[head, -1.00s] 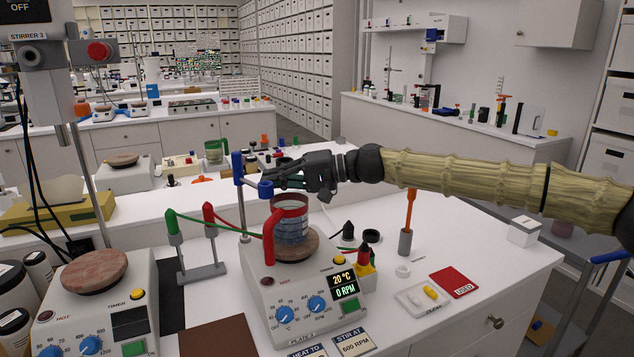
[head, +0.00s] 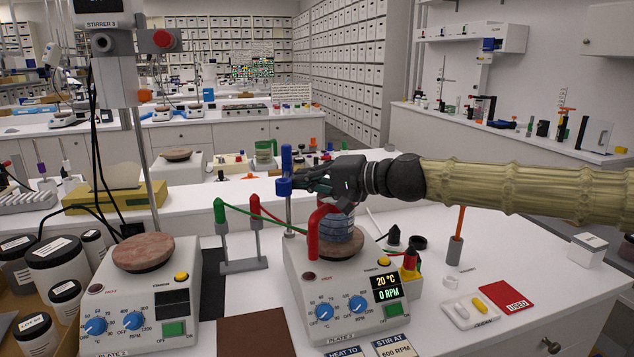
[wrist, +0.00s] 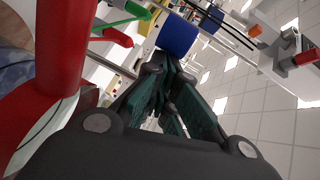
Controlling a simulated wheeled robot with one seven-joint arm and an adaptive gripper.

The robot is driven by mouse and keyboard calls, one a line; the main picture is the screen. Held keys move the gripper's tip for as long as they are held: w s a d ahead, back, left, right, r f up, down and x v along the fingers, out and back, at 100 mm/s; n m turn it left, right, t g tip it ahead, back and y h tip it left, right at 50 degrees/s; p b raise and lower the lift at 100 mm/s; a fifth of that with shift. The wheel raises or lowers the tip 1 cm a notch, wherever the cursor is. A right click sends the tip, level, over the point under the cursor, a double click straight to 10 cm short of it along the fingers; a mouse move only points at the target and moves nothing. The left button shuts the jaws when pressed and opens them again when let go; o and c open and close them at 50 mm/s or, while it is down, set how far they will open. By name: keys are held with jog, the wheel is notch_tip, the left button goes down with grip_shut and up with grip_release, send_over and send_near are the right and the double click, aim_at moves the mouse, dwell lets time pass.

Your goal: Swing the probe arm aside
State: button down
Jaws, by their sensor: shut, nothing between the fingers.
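The probe arm is a blue piece (head: 284,187) on a thin metal post with a blue top, behind the right hotplate (head: 345,310). Its blue end now lies almost in line with the post as the head view sees it. My gripper (head: 304,186) is shut and empty, with its fingertips close beside that blue end; I cannot tell if they touch. In the wrist view the blue end (wrist: 180,33) is just ahead of the dark fingers (wrist: 160,85). A glass beaker (head: 342,236) with a red handle (head: 313,235) stands on the hotplate, partly below my gripper.
A stand with a green and a red probe (head: 255,213) is left of the hotplate, its cables running right. A second hotplate (head: 145,300) is on the left.

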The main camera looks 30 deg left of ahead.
jog(key=shift+s+a+b, duration=0.35)
jog(key=shift+s+a, duration=0.5)
jog(key=shift+s, duration=0.1)
jog(key=s+d+r, duration=0.1)
jog(key=s+d, duration=0.1)
jog(key=d, duration=0.4)
jog(key=s+d+r+b, duration=0.1)
jog(key=s+d, duration=0.2)
jog(key=d, duration=0.3)
jog(key=shift+r, duration=0.35)
jog(key=shift+a, duration=0.1)
